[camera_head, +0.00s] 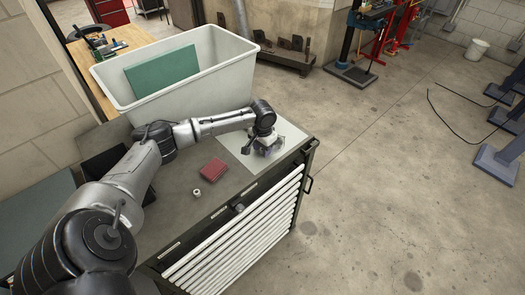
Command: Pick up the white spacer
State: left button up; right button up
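A small white ring-shaped piece, which looks like the white spacer (196,193), lies on the grey top of the drawer cabinet (180,205), near its front edge. My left arm reaches across the cabinet top from the lower left. My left gripper (257,150) points down over the pale sheet (288,132) at the right end of the cabinet, well to the right of the spacer and apart from it. Its fingers are too small and dark to tell whether they are open or shut. My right gripper is not in view.
A dark red block (214,170) lies just right of and behind the spacer. A large white bin (215,88) with a green panel (162,72) stands behind my arm. A dark knob-like piece (239,208) is at the cabinet's front edge. Open floor lies to the right.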

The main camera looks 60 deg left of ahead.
pick_arm(q)
grip_shut()
